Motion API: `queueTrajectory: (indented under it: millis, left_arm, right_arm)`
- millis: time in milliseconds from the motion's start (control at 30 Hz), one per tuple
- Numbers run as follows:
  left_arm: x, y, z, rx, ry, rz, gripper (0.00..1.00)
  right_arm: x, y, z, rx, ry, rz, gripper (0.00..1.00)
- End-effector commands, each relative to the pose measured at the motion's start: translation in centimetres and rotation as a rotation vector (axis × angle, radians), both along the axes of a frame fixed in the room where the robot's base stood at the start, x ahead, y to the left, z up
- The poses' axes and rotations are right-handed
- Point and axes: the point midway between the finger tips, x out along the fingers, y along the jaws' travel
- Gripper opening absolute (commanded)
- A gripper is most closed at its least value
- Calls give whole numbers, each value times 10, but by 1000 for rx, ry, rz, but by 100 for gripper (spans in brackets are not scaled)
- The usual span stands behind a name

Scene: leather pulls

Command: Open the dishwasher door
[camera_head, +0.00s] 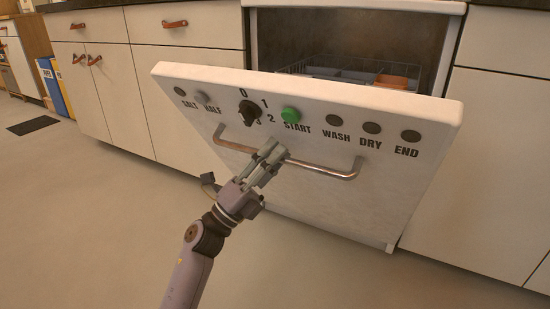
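The white dishwasher door (340,195) is partly open, tilted out from the counter, with its top edge toward me. A metal bar handle (318,171) runs across its front below a row of knobs and a green START button. My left gripper (272,156) is at the middle of the handle, its fingers overlapping the bar. I cannot tell for certain whether the fingers are closed around it. Part of the bar is hidden behind the fingers. My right gripper is not in view.
Inside the dishwasher a rack (342,75) and an orange item (391,81) show. White cabinets with leather pulls (174,24) flank it. A dark mat (33,125) lies at far left. The floor before the door is clear.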

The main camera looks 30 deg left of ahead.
Motion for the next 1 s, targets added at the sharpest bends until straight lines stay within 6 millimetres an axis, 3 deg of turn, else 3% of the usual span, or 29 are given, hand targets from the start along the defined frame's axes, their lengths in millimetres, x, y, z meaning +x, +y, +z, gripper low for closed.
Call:
queueTrajectory:
  millis: [167,367,700,1000]
  left_arm:
    - [-2,1,-2,-1,0,-1,33]
    - [-19,12,-21,-1,5,2,33]
    - [-88,54,-20,2,3,2,33]
    - [-120,73,-19,2,0,0,33]
  right_arm:
    - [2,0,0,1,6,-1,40]
    - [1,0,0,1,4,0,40]
    - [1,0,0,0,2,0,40]
    - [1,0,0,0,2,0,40]
